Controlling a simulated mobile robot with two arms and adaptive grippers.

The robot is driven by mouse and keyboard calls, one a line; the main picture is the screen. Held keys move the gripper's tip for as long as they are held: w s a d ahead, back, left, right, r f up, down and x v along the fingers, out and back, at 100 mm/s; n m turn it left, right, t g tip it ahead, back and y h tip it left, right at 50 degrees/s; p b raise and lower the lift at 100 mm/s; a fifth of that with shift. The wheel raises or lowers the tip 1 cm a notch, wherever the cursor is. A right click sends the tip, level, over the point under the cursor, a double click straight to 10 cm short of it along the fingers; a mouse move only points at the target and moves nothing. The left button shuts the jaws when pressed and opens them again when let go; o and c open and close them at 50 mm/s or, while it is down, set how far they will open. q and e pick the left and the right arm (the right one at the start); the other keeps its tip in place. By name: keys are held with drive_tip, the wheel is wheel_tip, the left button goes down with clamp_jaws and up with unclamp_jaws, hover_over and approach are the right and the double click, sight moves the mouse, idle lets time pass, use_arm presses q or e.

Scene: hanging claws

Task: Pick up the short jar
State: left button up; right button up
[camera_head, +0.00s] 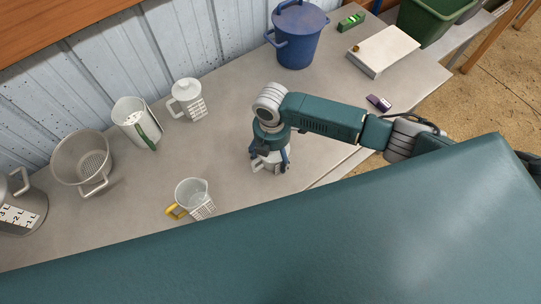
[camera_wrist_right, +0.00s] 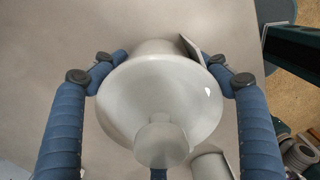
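A short white jar with a round lid and a knob on top (camera_wrist_right: 160,95) fills the middle of the right wrist view. In the head view only part of this white jar (camera_head: 268,162) shows under my right gripper (camera_head: 270,165), at the middle of the table. The gripper points down, with blue fingers on either side of the jar. In the wrist view the fingertips (camera_wrist_right: 168,64) bend in close beside it below the lid. Whether they press on it I cannot tell. A third finger is mostly hidden below the jar. My left gripper is not in view.
A clear jug with a yellow handle (camera_head: 192,196) stands left of the gripper. A white lidded jug (camera_head: 187,100), a white pitcher (camera_head: 135,120), a strainer pot (camera_head: 80,160) and a blue bucket (camera_head: 297,40) stand along the wall. A white box (camera_head: 384,50) lies at the right.

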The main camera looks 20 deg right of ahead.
drive_tip(key=c, duration=0.9)
drive_tip(key=shift+o, duration=0.2)
drive_tip(key=shift+r, duration=0.1)
drive_tip(key=shift+c, duration=0.4)
